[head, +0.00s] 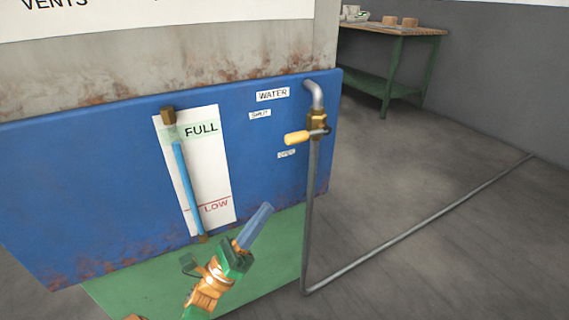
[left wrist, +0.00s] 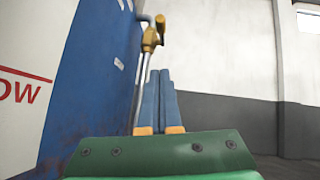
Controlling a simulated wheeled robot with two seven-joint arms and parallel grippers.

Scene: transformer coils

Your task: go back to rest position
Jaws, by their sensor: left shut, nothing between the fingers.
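My left gripper (head: 256,225) reaches up from the bottom of the head view, in front of the blue panel and the green base. Its blue fingers are shut together with nothing between them. In the left wrist view the two fingers (left wrist: 160,85) lie side by side, pointing up toward the valve. The valve's yellow handle (head: 297,138) sticks out to the left of the brass body (head: 317,122) on the water pipe. The handle also shows in the left wrist view (left wrist: 150,40). The gripper is below the valve and apart from it. My right gripper is not in view.
The blue panel (head: 80,180) carries a level gauge (head: 186,180) with blue liquid up near FULL. A grey pipe (head: 420,226) runs down from the valve and along the floor to the right. A green table (head: 395,55) stands at the back right. Open floor lies between.

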